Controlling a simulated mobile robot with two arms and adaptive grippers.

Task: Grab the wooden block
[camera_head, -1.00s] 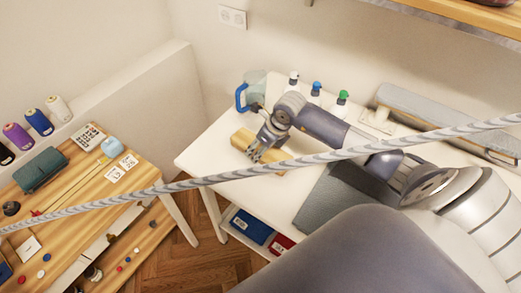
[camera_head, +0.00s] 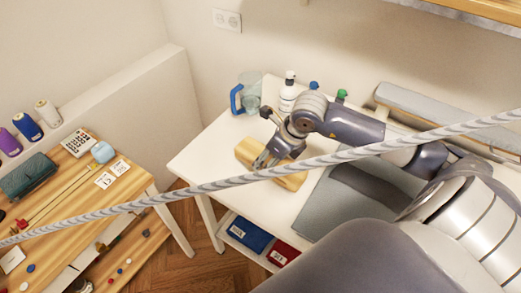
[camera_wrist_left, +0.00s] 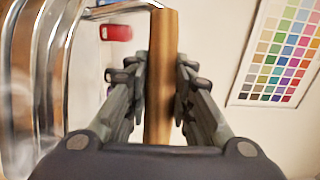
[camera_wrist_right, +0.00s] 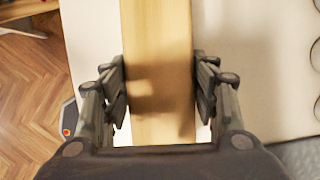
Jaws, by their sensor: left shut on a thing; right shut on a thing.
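The wooden block (camera_head: 292,181) is a pale, long piece at the front left part of the white table. My right gripper (camera_head: 264,160) comes down over it from above, its fingers shut on the block's sides. In the right wrist view the block (camera_wrist_right: 158,45) runs between the two fingers of the right gripper (camera_wrist_right: 160,92). Whether it touches the table or hangs just above it, I cannot tell. My left gripper (camera_wrist_left: 160,85) is out of the head view. Its wrist view shows it shut on a narrow wooden piece (camera_wrist_left: 163,40), standing lengthwise between the fingers.
A blue-handled jug (camera_head: 248,92) and several bottles stand behind the block on the white table (camera_head: 215,150). A grey mat (camera_head: 335,205) lies right of it. A striped strip (camera_head: 215,184) crosses the head view. The left wrist view shows a colour chart (camera_wrist_left: 283,50).

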